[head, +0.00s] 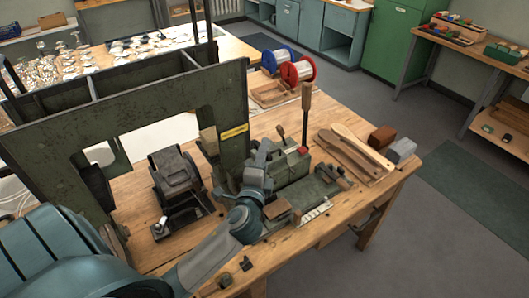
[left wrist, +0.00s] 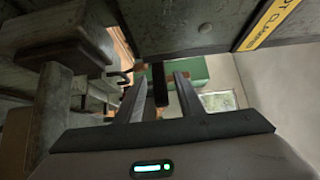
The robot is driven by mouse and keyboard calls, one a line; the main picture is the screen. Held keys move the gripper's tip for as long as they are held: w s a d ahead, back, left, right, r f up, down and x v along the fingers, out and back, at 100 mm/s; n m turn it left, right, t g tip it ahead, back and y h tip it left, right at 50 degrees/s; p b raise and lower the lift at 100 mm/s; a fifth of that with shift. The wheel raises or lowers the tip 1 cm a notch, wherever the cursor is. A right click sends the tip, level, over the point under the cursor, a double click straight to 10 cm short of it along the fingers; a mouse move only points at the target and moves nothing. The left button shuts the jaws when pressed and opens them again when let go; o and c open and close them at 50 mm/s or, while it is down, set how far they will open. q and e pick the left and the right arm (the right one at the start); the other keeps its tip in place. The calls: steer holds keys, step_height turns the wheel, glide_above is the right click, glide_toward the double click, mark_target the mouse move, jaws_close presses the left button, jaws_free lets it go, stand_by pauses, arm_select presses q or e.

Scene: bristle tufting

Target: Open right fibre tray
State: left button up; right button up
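A green tufting machine (head: 290,165) stands on the wooden bench, with a tall wooden-handled lever (head: 306,105) and a red part on top. I cannot tell for certain which part is the right fibre tray. My left gripper (head: 258,158) is beside the machine's left side, close to the big green frame; its fingers are small and partly hidden in the head view. In the left wrist view the two fingers (left wrist: 160,98) are apart, with a dark bar-like part (left wrist: 160,82) showing between them. I see no contact with it. My right gripper is out of view.
The big green frame (head: 150,105) with a yellow label (head: 234,131) stands close to my left arm. Wooden brush blanks (head: 350,150), two blocks and red and blue spools (head: 297,72) lie around.

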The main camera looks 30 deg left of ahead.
arm_select(q)
jaws_close()
steer(key=w+d, duration=0.2)
steer(key=w, duration=0.4)
steer(key=w+d+b, duration=0.1)
steer(key=w+d, duration=0.2)
steer(key=w, duration=0.4)
steer(key=shift+d+b, duration=0.25)
steer(key=shift+b, duration=0.05)
steer(key=shift+c, duration=0.9)
jaws_free()
steer(key=shift+o, duration=0.9)
steer(key=shift+w+d, duration=0.1)
steer(key=shift+w, duration=0.15)
steer(key=shift+s, duration=0.15)
